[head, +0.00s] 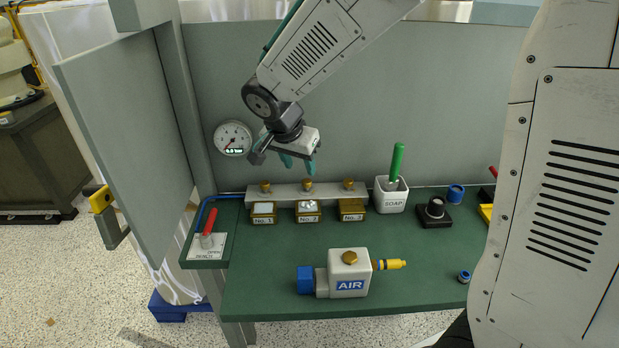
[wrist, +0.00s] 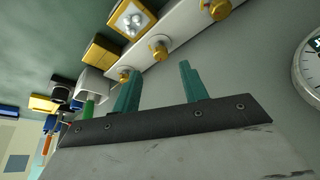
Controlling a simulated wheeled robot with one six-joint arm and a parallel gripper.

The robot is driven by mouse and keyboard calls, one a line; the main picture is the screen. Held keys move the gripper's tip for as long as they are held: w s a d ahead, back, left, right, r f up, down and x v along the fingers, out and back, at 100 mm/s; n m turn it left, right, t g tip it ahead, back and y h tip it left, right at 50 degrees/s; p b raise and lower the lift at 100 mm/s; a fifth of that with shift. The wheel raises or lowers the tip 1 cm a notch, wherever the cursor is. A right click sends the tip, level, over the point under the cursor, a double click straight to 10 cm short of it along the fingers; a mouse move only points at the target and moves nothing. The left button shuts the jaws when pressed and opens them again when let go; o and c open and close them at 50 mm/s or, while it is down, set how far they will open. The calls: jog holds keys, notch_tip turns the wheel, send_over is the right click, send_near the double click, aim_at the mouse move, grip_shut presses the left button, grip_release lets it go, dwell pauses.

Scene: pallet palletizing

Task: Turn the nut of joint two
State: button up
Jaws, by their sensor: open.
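A pale rail (head: 327,197) at the back of the green bench carries three brass nuts, each behind a numbered brass block. The nut of joint two (head: 307,185) is the middle one, behind the block marked No. 2 (head: 308,217), whose top has white foam-like stuff. In the wrist view, this nut (wrist: 158,47) shows just beyond the teal fingers. My gripper (head: 298,165) is open and empty, above the rail near joint two, fingers pointing down. It also shows in the wrist view (wrist: 158,72). The fingers look apart from the nut.
The nut of joint one (head: 265,186) and nut of joint three (head: 348,184) flank it. A soap pot (head: 391,197) with a green handle stands right. An AIR unit (head: 349,273) sits in front, a red lever (head: 209,222) at left, and a gauge (head: 233,138) on the back wall.

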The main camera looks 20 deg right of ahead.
aim_at(307, 183)
jog(key=x, duration=0.7)
jog(key=shift+s+d+r, duration=0.1)
